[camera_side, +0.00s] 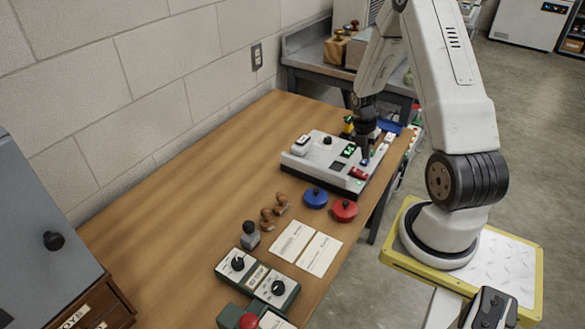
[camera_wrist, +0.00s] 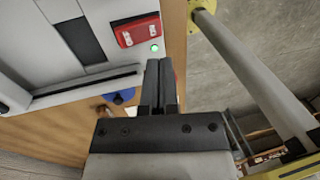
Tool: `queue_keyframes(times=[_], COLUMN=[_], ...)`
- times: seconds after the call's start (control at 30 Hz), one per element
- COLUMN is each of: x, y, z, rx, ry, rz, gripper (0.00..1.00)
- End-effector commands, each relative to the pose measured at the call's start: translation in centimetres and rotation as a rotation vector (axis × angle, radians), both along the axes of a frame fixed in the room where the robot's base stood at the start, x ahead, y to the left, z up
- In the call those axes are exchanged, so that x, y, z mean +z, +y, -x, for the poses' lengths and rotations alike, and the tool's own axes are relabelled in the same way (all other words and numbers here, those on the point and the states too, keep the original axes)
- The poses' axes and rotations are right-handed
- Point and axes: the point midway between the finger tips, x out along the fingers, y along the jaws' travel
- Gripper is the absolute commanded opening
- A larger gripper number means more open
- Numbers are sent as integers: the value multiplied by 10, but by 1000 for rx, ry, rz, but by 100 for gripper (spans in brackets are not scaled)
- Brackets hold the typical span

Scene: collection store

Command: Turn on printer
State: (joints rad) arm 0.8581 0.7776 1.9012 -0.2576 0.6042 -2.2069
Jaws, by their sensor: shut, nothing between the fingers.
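The white printer (camera_side: 318,148) stands on the far part of the wooden table, with a small green display, a black knob and a red switch (camera_side: 358,173). In the wrist view, the red rocker switch (camera_wrist: 137,31) sits at the edge of the white casing, and a small green light (camera_wrist: 154,48) glows beside it. My gripper (camera_side: 366,158) is over the right side of the printer, pointing down. In the wrist view my gripper (camera_wrist: 161,66) is shut and empty, its fingertips just beside the green light. I cannot tell whether they touch the casing.
Blue (camera_side: 315,197) and red (camera_side: 344,210) knobbed discs lie in front of the printer. Nearer are wooden stamps (camera_side: 268,217), two white cards (camera_side: 305,247) and a green dial box (camera_side: 257,278). A grey cabinet (camera_side: 40,240) stands at left. The table's left middle is clear.

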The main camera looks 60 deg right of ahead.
Motion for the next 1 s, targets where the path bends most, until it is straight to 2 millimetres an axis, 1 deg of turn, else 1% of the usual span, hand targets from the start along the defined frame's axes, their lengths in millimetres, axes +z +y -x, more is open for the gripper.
queue_keyframes(times=[0.03, 0.4, 0.6, 0.8, 1.0], x=[7, 52, 73, 83, 85], y=[0, 0, 0, 0, 0], z=[1, 10, 14, 16, 17], rx=[-1, -3, -1, -1, 0], ry=[-1, -2, -1, 0, 1], rz=[1, 3, 1, 0, -1], gripper=[0, 0, 0, 0, 0])
